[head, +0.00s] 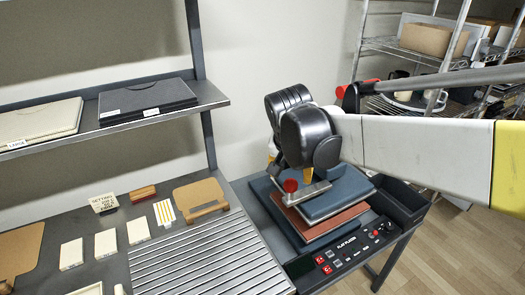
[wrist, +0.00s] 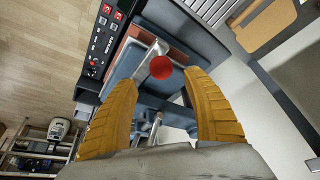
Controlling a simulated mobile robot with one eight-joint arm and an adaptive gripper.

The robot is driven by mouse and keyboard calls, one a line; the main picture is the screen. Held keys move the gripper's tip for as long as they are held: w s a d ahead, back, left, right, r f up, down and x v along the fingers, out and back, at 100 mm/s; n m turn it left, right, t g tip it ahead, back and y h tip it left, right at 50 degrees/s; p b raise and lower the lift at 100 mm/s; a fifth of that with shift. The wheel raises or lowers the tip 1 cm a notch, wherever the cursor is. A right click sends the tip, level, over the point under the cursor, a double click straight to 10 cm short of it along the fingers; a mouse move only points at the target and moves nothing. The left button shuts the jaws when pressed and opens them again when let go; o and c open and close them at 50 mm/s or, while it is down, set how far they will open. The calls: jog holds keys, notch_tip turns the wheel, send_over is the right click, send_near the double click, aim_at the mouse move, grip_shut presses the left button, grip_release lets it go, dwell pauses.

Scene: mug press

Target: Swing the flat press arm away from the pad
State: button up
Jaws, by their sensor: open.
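The flat press (head: 340,193) shows in the head view as a blue upper plate over a reddish-brown pad (head: 325,224) on a dark blue base. A metal bar (head: 308,194) lies across the upper plate and carries a red ball knob (head: 290,186). My gripper (wrist: 161,80) is open, with its yellow fingers on either side of the red knob (wrist: 161,67) in the wrist view. The knob sits near the fingertips, with visible gaps to both. In the head view my wrist hides most of the fingers and the plate's far left part.
A control panel (head: 350,250) with red buttons lies along the press's front. A ribbed grey surface (head: 210,262) is to its left. A shelf (head: 110,125) with flat cases stands behind, and a wire rack (head: 400,48) stands at the back right.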

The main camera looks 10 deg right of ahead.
aim_at(291, 182)
jog(key=b+x, duration=0.2)
jog(key=x, duration=0.4)
jog(key=shift+w+f, duration=0.2)
jog(key=shift+f, duration=0.15)
grip_shut()
